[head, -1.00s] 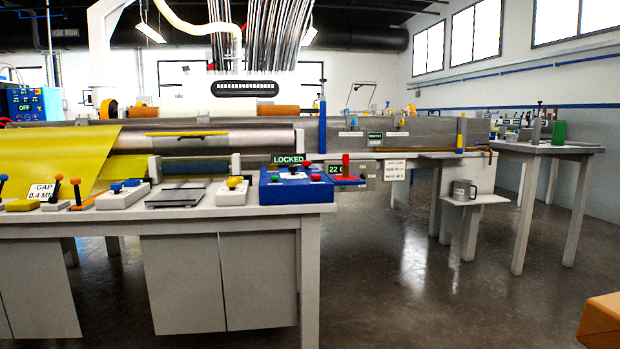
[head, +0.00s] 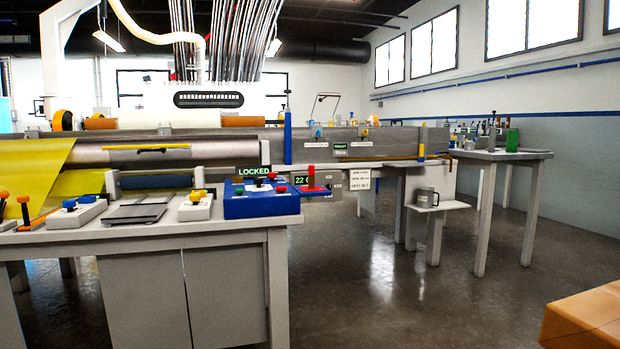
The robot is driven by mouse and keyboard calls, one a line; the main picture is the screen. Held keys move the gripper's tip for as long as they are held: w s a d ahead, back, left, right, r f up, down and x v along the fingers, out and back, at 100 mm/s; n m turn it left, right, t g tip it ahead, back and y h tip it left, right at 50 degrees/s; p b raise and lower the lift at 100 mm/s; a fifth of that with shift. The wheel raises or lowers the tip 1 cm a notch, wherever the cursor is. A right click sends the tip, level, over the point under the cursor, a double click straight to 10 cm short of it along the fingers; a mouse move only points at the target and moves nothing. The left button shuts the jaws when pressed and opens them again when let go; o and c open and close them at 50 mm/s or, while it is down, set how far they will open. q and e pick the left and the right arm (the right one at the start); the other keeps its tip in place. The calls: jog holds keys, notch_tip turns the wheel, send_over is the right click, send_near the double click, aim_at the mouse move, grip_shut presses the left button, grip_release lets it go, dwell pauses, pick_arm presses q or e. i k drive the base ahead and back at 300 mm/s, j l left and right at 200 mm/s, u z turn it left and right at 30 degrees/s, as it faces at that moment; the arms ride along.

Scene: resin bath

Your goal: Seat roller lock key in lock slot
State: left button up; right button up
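A blue box (head: 262,205) with a red, a green and other small knobs on top sits at the right end of the near grey bench. A LOCKED sign (head: 255,172) stands behind it. A red upright piece on a red base (head: 312,188) is just right of the box, by a 22 C display (head: 301,180). I cannot tell which piece is the roller lock key, or where the lock slot is. Neither of my grippers shows in the head view.
The near bench (head: 150,237) also holds a white box with a yellow knob (head: 196,207) and a flat grey plate (head: 138,207). A grey mug (head: 426,197) stands on a low shelf. A side table (head: 505,155) is farther right. An orange block (head: 590,318) is at lower right. Open floor lies between.

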aim_at(254, 202)
jog(key=i+j, duration=0.4)
jog(key=i, duration=0.2)
jog(key=i+j+z, duration=0.1)
jog(key=i+j, duration=0.25)
jog(key=i, duration=0.2)
